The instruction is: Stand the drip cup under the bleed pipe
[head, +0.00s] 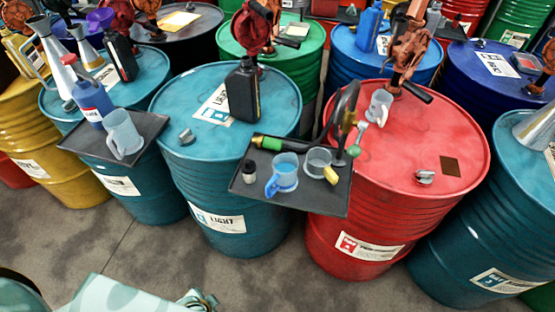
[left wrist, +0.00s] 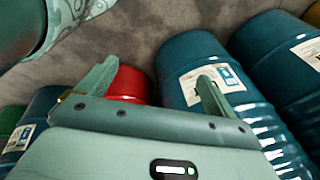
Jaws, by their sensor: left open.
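A black tray (head: 240,183) is set between a teal drum and the red drum. On it stand a blue cup (head: 283,177) with a handle and a grey round cup (head: 318,160); I cannot tell which is the drip cup. A curved dark pipe (head: 350,100), apparently the bleed pipe, rises at the tray's right back. My left gripper (left wrist: 153,88) is open and empty in the left wrist view, low in front of the drums and apart from the tray. My right gripper is out of view.
The tray also holds a green-and-black tool (head: 270,144), a small dark bottle (head: 249,171) and a yellow item (head: 331,176). A second tray (head: 90,148) at left holds a blue bottle and a pale jug (head: 122,134). A black canister (head: 243,90) stands on the teal drum. The front floor is clear.

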